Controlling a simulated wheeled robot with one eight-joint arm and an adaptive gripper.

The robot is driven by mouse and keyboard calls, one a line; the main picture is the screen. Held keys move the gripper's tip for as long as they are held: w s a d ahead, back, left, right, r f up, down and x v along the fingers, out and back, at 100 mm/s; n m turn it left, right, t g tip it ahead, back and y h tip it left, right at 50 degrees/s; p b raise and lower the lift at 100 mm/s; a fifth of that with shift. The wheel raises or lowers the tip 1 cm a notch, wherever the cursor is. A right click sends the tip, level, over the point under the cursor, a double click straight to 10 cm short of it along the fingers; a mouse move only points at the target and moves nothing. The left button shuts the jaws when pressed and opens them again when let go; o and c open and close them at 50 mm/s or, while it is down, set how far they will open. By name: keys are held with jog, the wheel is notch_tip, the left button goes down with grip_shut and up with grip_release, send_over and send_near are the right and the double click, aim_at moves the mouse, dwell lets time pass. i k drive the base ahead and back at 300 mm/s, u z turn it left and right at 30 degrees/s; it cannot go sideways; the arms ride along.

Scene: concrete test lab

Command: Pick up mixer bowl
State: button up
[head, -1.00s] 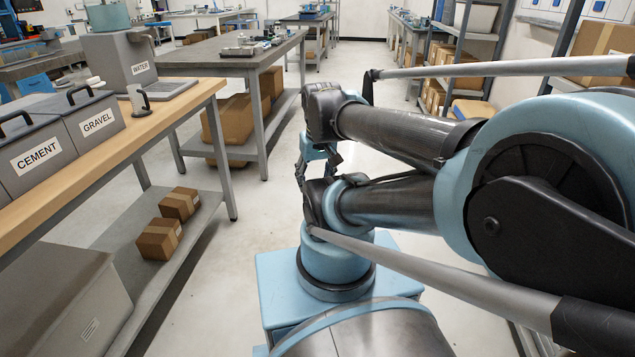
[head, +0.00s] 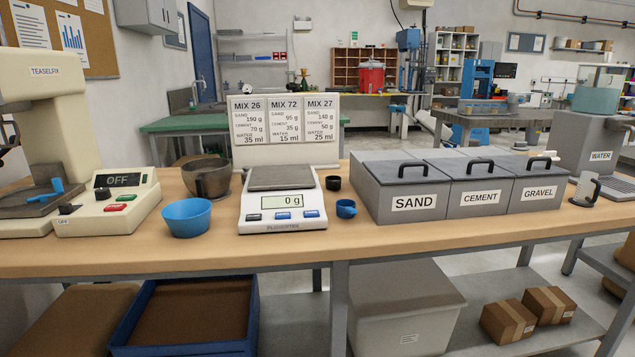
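The cream mixer (head: 50,105) marked TEASELFIX stands at the far left of the bench.
A scale (head: 283,203) reading 0 g stands right of the bowls, with a recipe board (head: 285,130) behind. A control box (head: 107,202) showing OFF stands left. Small black (head: 333,183) and blue (head: 346,208) cups sit near SAND, CEMENT and GRAVEL bins (head: 414,202).

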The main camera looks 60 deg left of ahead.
aim_at(208, 179)
jog(key=u, duration=3.2)
